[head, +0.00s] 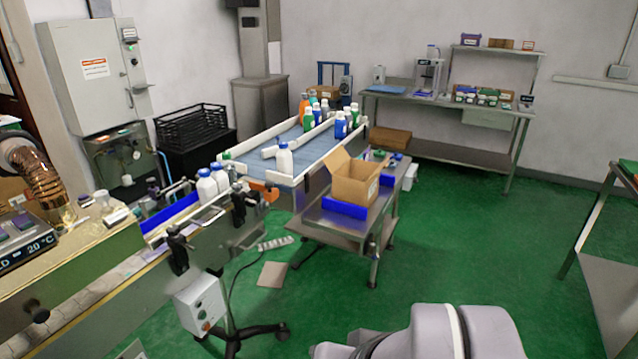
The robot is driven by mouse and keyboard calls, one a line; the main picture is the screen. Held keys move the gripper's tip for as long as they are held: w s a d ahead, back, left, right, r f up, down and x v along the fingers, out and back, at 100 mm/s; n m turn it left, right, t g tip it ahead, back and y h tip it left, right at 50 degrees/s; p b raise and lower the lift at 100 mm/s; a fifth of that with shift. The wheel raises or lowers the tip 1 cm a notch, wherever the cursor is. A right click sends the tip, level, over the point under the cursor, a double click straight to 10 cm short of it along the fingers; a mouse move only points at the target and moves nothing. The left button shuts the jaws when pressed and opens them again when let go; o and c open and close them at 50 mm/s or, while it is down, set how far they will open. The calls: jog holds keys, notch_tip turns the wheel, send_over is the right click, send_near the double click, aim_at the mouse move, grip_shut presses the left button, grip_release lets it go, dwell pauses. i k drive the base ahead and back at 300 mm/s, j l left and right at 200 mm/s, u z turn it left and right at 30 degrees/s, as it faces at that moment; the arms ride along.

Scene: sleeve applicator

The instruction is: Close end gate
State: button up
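The blue accumulation table (310,140) has white side rails and several bottles on it. A white bottle (285,160) stands near its front end. An orange part (263,190) sits at the near left corner, where the narrow conveyor (172,213) meets the table; it may belong to the end gate, but I cannot tell whether it is open or shut. White bottles with blue caps (207,186) stand on the narrow conveyor. My gripper is not in view; only grey links of my arm show at the bottom.
An open cardboard box (355,180) stands on a steel cart (345,217) right of the conveyor. A control box (202,302) and a dark stand base (250,335) are low at the front. Green floor (470,240) is free on the right, up to a steel table (608,260).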

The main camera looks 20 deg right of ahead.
aim_at(270, 193)
jog(key=i+l+z, duration=0.1)
jog(key=i+l, duration=0.2)
jog(key=i, duration=0.15)
jog(key=i+l+z, duration=0.1)
jog(key=i+l, duration=0.15)
jog(key=i, duration=0.2)
